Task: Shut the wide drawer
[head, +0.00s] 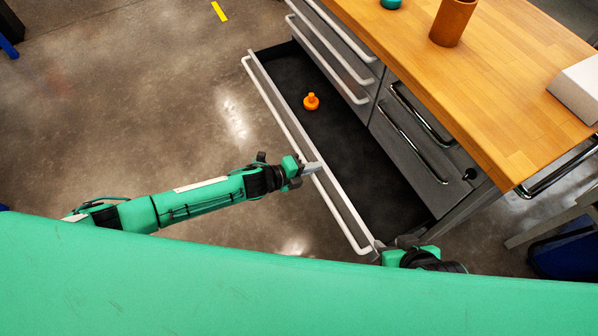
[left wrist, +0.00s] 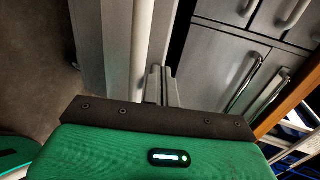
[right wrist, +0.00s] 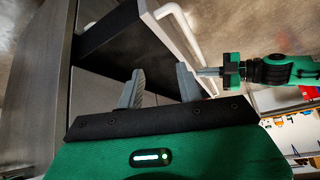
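The wide drawer (head: 345,207) is the bottom drawer of the grey cabinet and stands pulled far out, with a long white bar handle on its front. Its inside is black. My left gripper (head: 312,168) is at the middle of the drawer front, by the handle. In the left wrist view its fingers (left wrist: 162,86) are close together beside the white handle bar (left wrist: 140,50), with nothing seen between them. My right gripper (head: 393,243) is at the drawer's near front corner. In the right wrist view its fingers (right wrist: 159,86) are apart; contact with the drawer is unclear.
An orange knob-like piece (head: 311,103) stands inside the drawer. Above is a wooden worktop (head: 500,90) with a brown cylinder (head: 453,20) and a pale box (head: 578,88). The other cabinet drawers (head: 410,130) look shut. The floor (head: 150,110) left of the drawer is clear.

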